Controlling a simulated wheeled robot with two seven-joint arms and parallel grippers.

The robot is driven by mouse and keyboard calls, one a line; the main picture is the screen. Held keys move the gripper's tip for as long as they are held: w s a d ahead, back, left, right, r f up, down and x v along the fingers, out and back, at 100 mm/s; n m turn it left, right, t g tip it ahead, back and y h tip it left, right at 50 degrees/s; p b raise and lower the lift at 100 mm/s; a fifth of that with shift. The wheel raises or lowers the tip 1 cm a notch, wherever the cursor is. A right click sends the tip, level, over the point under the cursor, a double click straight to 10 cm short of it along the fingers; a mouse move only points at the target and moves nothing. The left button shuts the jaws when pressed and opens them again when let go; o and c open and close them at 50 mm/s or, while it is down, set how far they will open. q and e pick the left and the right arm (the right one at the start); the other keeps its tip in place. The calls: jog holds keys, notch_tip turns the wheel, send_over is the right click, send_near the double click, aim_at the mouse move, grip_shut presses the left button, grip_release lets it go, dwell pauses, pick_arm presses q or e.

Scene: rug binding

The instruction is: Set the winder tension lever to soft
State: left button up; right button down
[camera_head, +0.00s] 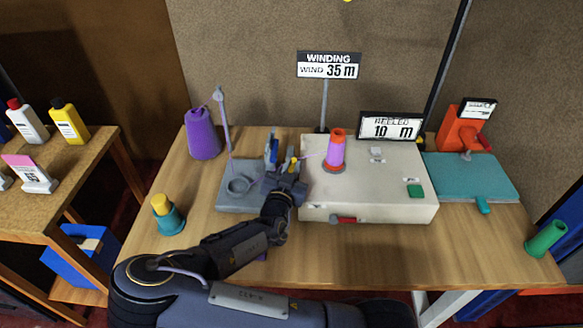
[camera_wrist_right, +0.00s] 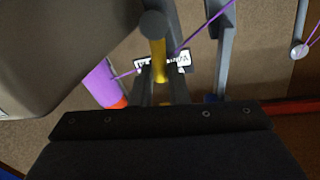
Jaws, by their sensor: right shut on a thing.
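The winder (camera_head: 385,205) is a cream box on the wooden table, with an orange-topped purple cone (camera_head: 335,155) standing on it. My right gripper (camera_head: 287,178) is at the winder's left edge, beside the grey stand base. It is shut on a small yellow lever (camera_head: 293,162). In the right wrist view the yellow lever (camera_wrist_right: 159,62), with a grey round end, stands between the fingers (camera_wrist_right: 161,88). The soft mark and the lever's pivot are hidden or too small to tell. My left gripper is not in view.
A grey stand (camera_head: 240,200) with a tall rod and purple thread is left of the winder. A sign (camera_head: 328,65) reads wind 35 m; a display (camera_head: 391,127) reads reeled 10 m.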

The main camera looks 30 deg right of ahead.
jog(key=shift+w+a+f+n+t+b, duration=0.2)
jog(key=shift+w+a+n+t+b, duration=0.25)
jog(key=shift+n+b, duration=1.1)
jog(key=shift+w+a+f+n+t+b, duration=0.25)
jog(key=shift+a+n+b, duration=0.7)
jog(key=shift+n, duration=0.95)
jog(key=shift+w+a+f+n+t+b, duration=0.15)
jog(key=shift+w+a+n+t+b, duration=0.2)
jog(key=shift+n+b, duration=1.3)
jog(key=c, duration=1.4)
grip_release()
jog(key=shift+d+r, duration=0.1)
